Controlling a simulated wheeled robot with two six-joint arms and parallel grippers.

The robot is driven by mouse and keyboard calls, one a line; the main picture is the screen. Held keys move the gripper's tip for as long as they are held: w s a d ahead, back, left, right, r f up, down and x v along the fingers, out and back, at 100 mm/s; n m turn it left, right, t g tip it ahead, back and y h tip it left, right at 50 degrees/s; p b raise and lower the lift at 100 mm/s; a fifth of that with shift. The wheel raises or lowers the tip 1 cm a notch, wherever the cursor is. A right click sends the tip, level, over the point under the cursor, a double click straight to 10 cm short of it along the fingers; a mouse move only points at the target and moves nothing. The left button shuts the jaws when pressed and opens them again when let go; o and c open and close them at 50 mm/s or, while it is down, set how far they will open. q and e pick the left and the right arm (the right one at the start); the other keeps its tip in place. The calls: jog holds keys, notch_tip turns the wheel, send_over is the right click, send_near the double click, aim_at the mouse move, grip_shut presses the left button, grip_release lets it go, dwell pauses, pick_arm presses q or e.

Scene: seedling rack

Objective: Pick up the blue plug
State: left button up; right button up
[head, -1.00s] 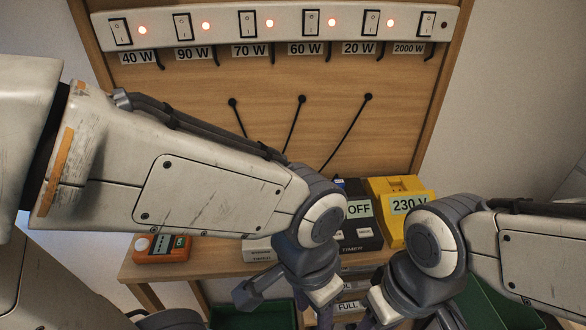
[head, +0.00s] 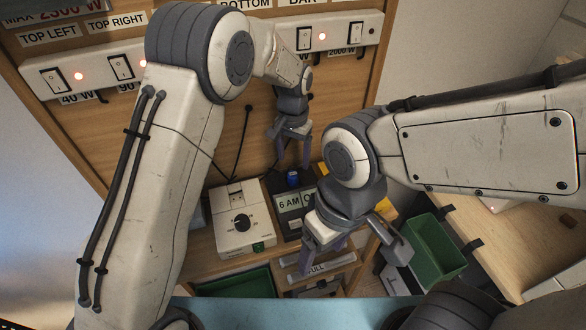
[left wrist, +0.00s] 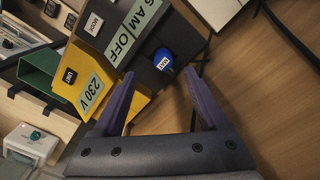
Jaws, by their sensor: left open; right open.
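The blue plug (head: 293,178) sits on top of the black timer box (head: 286,225), behind its "6 AM | OFF" label. In the left wrist view the plug (left wrist: 163,58) has a small white label and stands just beyond the gap between the fingertips. My left gripper (head: 293,160) is open and empty, with its fingers pointing down at the plug; it also shows in the left wrist view (left wrist: 160,76). Whether a finger touches the plug I cannot tell. My right gripper (head: 354,257) is open and empty, lower, in front of the timer.
A white box with a dial (head: 236,242) stands left of the timer. The yellow 230 V box (left wrist: 88,68) adjoins the timer. Green bins (head: 436,246) are to the right and below. A switch strip (head: 350,31) runs along the wooden back panel, with black cables hanging.

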aim_at(293, 173)
pick_arm(q)
notch_tip(293, 173, down, 2)
jog(key=shift+w+f+p, duration=0.15)
jog(key=shift+f+p, duration=0.1)
jog(key=shift+p, duration=0.3)
jog(key=shift+a+f+p, duration=0.1)
jog(key=shift+f+p, duration=0.25)
jog(key=f+p, duration=0.2)
jog(key=f, duration=0.1)
jog(key=shift+w+f, duration=0.2)
jog(key=shift+f, duration=0.5)
grip_shut()
